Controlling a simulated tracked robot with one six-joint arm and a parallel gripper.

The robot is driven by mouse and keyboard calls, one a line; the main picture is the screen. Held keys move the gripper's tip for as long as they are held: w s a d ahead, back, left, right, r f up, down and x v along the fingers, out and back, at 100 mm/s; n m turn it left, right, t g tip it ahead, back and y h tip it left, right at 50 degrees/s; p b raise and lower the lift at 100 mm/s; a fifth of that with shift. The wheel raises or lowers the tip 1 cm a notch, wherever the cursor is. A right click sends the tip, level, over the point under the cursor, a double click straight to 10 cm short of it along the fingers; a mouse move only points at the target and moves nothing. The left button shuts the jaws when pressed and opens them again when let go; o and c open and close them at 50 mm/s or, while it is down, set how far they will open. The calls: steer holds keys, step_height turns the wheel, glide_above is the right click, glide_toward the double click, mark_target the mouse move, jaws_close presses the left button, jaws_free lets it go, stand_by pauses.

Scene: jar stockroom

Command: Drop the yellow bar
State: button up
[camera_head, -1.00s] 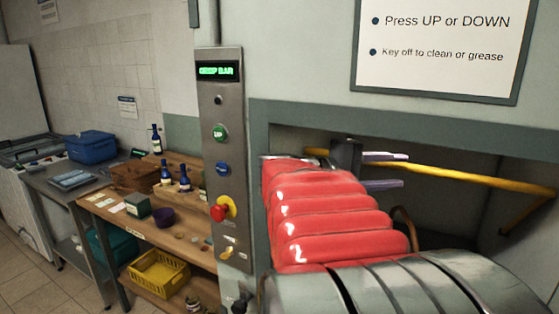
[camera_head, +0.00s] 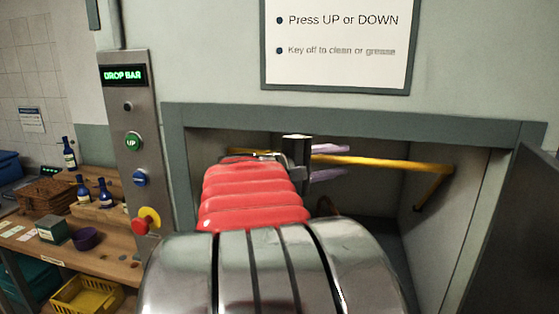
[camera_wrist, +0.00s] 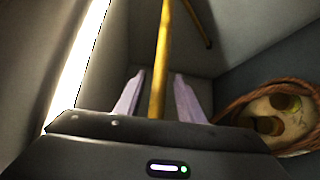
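The yellow bar (camera_head: 390,163) runs across the recess opening in the wall, with a bent arm going back at its right end. In the wrist view the bar (camera_wrist: 162,62) passes lengthwise between my gripper's two lavender fingers. My gripper (camera_head: 346,161) is at the bar's left-middle part, one finger above it and one below. The wrist view shows my gripper (camera_wrist: 159,96) open, with a gap between the bar and each finger. The bar's left part is partly hidden behind my arm.
A control panel (camera_head: 127,190) left of the recess has a lit "DROP BAR" display, buttons and a red knob. A round, rope-rimmed thing (camera_wrist: 262,118) lies inside at right in the wrist view. A wooden bench (camera_head: 95,258) with bottles stands left. A dark panel (camera_head: 515,230) stands right.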

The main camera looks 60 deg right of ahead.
steer(key=shift+c, duration=0.5)
jaws_close()
